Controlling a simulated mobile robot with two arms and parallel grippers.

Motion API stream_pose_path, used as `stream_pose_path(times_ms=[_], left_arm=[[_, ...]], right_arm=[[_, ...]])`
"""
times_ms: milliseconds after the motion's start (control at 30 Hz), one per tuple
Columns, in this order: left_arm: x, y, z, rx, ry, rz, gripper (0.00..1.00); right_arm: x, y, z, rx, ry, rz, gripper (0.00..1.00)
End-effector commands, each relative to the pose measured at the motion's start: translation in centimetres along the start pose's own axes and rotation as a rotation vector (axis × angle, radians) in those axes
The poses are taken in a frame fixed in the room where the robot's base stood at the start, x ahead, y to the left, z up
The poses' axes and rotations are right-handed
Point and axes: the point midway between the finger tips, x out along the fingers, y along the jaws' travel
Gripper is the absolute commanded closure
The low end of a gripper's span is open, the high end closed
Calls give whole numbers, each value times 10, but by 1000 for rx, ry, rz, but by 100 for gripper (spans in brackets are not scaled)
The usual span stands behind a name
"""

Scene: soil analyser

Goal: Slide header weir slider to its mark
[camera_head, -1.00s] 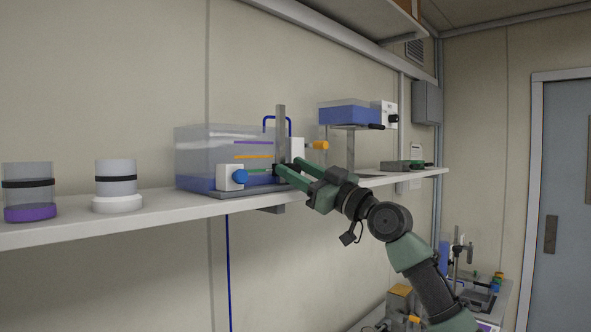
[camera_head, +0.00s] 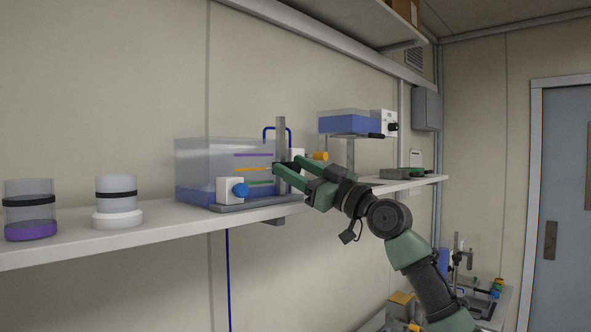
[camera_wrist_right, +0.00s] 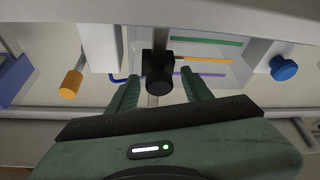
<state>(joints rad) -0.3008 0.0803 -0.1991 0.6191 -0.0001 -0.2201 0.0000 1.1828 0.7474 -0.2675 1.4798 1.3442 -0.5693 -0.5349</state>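The clear header tank (camera_head: 222,152) stands on the shelf with blue liquid low inside. Purple, orange and green level lines show on it. A grey upright post (camera_head: 281,136) stands at its right front. The black weir slider (camera_wrist_right: 158,72) sits on the post, near the orange line (camera_wrist_right: 208,60) in the wrist view. My right gripper (camera_head: 284,171) is at the post; in the wrist view its fingers (camera_wrist_right: 160,88) lie either side of the slider's knob, with gaps showing, so it looks open. My left gripper is out of view.
A blue knob (camera_head: 240,190) on a white block is left of the post. An orange knob (camera_head: 320,156) is right of it. A raised blue tray (camera_head: 346,122) stands farther right. Two jars (camera_head: 30,208) (camera_head: 117,192) stand at the left of the shelf (camera_head: 150,226).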

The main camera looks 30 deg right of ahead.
Motion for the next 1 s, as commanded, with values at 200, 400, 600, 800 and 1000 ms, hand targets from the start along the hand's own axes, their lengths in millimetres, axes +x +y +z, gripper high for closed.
stream_pose_path(times_ms=[200,400,600,800,1000], left_arm=[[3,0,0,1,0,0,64],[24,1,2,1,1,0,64],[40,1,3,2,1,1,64],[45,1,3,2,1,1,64],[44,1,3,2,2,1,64]], right_arm=[[-4,0,1,0,0,1,50],[-33,-1,6,-3,-1,2,50],[-65,-1,5,-1,-1,0,50],[-77,-1,2,-1,-1,-1,50],[-78,-1,0,0,0,-1,50]])
